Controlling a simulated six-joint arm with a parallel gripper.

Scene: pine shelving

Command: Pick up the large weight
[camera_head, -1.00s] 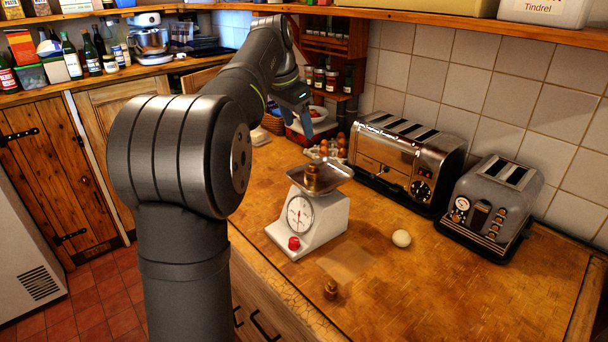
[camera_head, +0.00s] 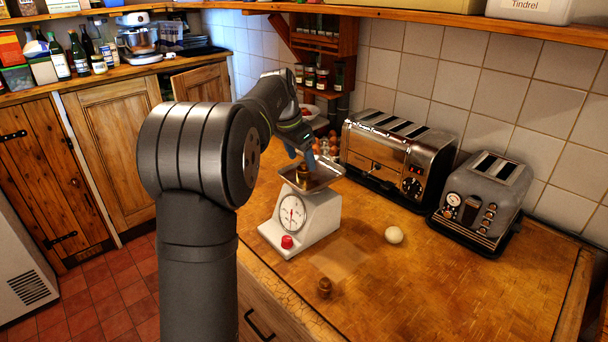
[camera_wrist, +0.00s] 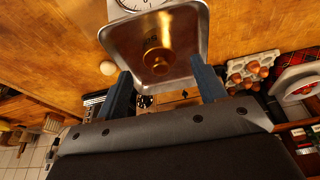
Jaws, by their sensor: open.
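The large brass weight (camera_head: 303,174) stands in the metal pan (camera_head: 325,177) of the white kitchen scale (camera_head: 308,220). In the wrist view the large weight (camera_wrist: 158,58) shows from above in the middle of the pan (camera_wrist: 190,42). My gripper (camera_head: 298,150) is close above the pan at its far side. In the wrist view its two blue fingers (camera_wrist: 163,80) are spread wide, with nothing between them, and point toward the weight. A smaller brass weight (camera_head: 324,288) stands on the counter in front of the scale.
An egg (camera_head: 394,235) lies on the wooden counter right of the scale. A chrome toaster (camera_head: 400,160) and a grey toaster (camera_head: 482,205) stand along the tiled wall. An egg tray (camera_wrist: 248,72) sits behind the scale. The front right counter is clear.

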